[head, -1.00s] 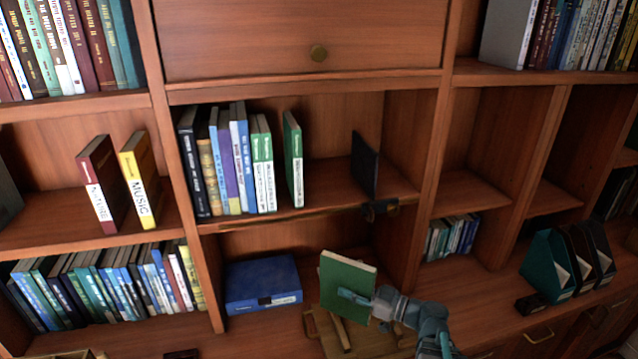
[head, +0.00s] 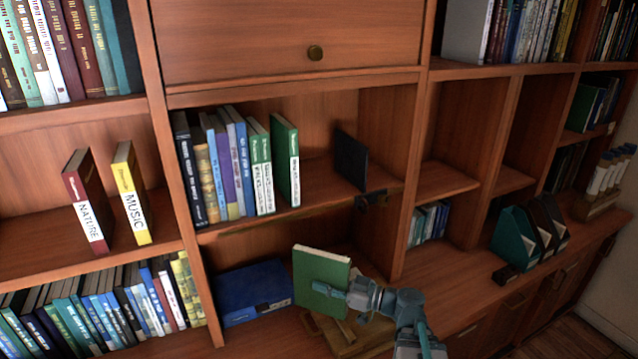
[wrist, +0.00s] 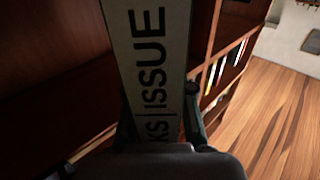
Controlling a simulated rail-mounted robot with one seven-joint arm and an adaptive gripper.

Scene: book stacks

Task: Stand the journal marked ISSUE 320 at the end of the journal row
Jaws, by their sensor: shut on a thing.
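My gripper (head: 330,291) is shut on a green journal (head: 313,268), held upright in front of the lower compartment, below the journal row. In the wrist view the journal's pale spine (wrist: 150,60) sits between the fingers and shows ISSUE; its number is hidden. The journal row (head: 230,170) stands on the middle shelf: dark, tan, blue and purple spines, then green-and-white ones. The last green journal (head: 286,160) stands slightly apart at the row's right end. A dark upright plate (head: 350,160) stands farther right, with open shelf between.
A blue box (head: 250,292) lies in the lower compartment, left of the held journal. A small dark clamp-like object (head: 372,199) sits on the middle shelf's front edge. A wooden stand (head: 350,335) is below my gripper. Teal and dark file holders (head: 520,240) stand at right.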

